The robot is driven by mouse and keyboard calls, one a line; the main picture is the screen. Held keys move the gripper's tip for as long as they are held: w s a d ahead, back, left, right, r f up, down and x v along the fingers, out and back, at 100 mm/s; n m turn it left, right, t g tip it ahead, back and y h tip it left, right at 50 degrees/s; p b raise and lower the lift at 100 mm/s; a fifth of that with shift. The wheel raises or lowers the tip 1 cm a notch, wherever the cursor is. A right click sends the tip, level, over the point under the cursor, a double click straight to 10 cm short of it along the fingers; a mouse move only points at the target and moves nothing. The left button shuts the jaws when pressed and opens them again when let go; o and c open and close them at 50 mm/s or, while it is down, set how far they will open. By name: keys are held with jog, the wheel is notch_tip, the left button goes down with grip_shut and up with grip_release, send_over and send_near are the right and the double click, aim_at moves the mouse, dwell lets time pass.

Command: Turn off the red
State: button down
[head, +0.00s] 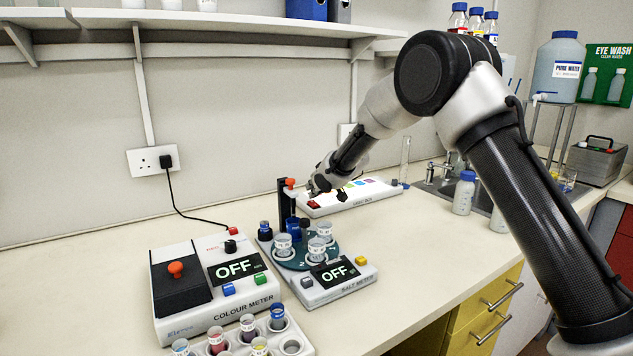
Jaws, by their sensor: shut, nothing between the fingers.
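A white light box (352,196) lies on the bench behind the salt meter. It has a row of coloured patches on top and a red switch (314,204) at its left end. Whether the switch is on or off is too small to tell. My gripper (318,191) is shut and empty, just above the left end of the light box near the red switch. I cannot tell whether it touches the switch. My gripper and wrist hide part of the box.
The salt meter (345,291), reading OFF, has a red-topped black post and cups close left of my gripper. The colour meter (190,318), also reading OFF, stands further left, with a vial rack in front. Bottles (464,193) and a sink stand right. The front right bench is clear.

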jog(key=shift+f, duration=0.6)
jog(key=shift+w+a+f, duration=0.15)
jog(key=shift+f, duration=0.15)
jog(key=shift+s+d+f, duration=0.15)
jog(key=shift+s+d, duration=0.35)
jog(key=shift+s, duration=0.2)
